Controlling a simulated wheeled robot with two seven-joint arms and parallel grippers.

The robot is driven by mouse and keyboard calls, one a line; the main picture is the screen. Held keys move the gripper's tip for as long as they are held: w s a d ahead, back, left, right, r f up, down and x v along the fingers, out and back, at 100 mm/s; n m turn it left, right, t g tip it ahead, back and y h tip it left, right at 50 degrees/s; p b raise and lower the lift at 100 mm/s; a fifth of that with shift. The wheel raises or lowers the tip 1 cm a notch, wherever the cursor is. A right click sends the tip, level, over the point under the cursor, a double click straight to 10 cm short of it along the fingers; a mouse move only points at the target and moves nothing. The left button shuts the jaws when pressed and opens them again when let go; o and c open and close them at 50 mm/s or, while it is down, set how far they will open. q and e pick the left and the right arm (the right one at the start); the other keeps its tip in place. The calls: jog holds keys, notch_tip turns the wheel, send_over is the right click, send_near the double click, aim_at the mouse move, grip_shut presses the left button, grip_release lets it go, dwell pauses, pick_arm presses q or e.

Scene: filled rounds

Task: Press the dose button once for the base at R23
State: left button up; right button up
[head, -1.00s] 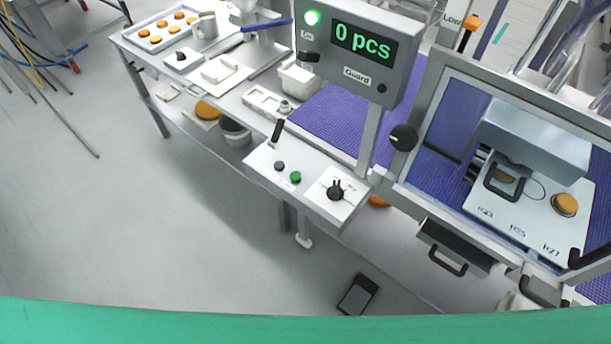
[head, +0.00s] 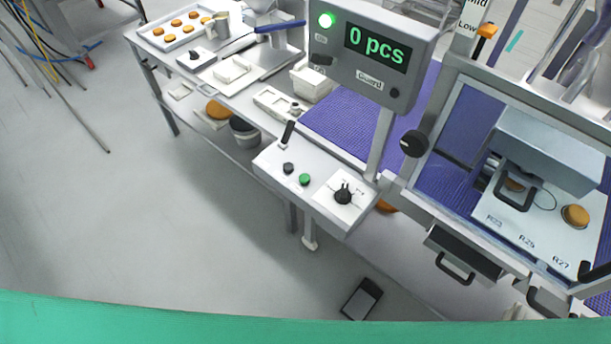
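A control panel (head: 316,186) on a post carries a green button (head: 305,180), a dark button (head: 288,168), a black lever (head: 287,133) and a black rotary knob (head: 343,194). I cannot read which button is the dose button. Behind the framed window, a white plate (head: 540,228) is marked R23, R25 and R27. An orange round (head: 576,216) lies on the R27 side. Neither of my grippers is in view.
A display (head: 374,50) reads "0 pcs", with a lit green lamp (head: 326,20) and a "Guard" label. A tray of orange rounds (head: 148,38) stands at the back left. A dark drawer (head: 462,252) is below the window.

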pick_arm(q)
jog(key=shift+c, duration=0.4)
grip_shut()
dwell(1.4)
